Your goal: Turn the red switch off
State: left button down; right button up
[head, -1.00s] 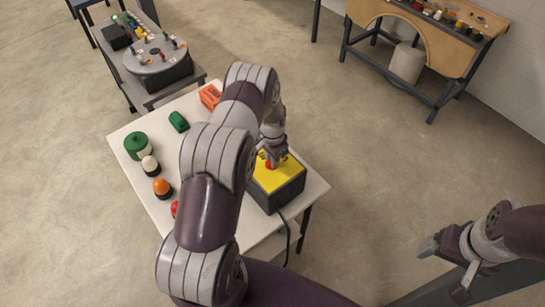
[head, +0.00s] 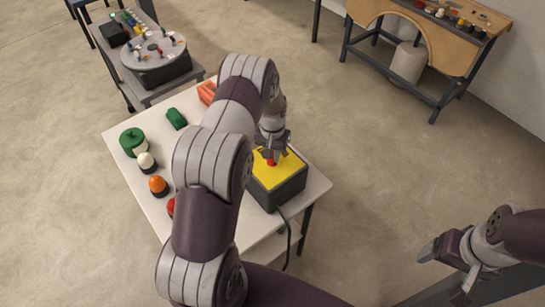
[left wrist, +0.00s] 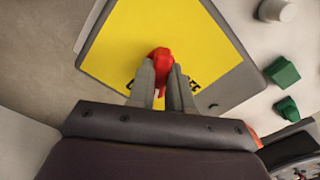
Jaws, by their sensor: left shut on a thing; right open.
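The red switch (head: 271,161) stands on the yellow top (head: 290,166) of a dark grey box (head: 279,192) near the right side of the white table. In the left wrist view the red switch (left wrist: 160,60) sits between my left fingertips, with black lettering partly hidden behind the fingers. My left gripper (head: 271,153) points down at the box and is shut on the switch; it also shows in the left wrist view (left wrist: 161,80). My right gripper (head: 446,270) is open and empty, off to the right, away from the table.
The white table (head: 160,213) also holds a green round piece (head: 132,140), a green block (head: 176,119), an orange block (head: 206,92), a white knob (head: 146,161) and an orange knob (head: 158,185). A cable hangs from the box. A grey round plate (head: 152,52) stands behind.

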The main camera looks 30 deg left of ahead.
pick_arm(q)
jog(key=n, duration=0.1)
jog(key=n+b, duration=0.1)
jog(key=shift+w+a+r+n, duration=0.1)
jog(key=shift+w+n, duration=0.1)
jog(key=shift+n, duration=0.2)
jog(key=n+b, duration=0.2)
jog(key=n, duration=0.1)
jog(key=shift+n, duration=0.3)
jog(key=n+b, duration=0.1)
jog(key=n, duration=0.2)
jog(key=shift+r, duration=0.15)
jog(key=shift+n+b, duration=0.4)
jog(key=shift+n, duration=1)
jog(key=c, duration=1.2)
grip_release()
jog(key=shift+o, duration=0.8)
jog(key=shift+s, duration=0.15)
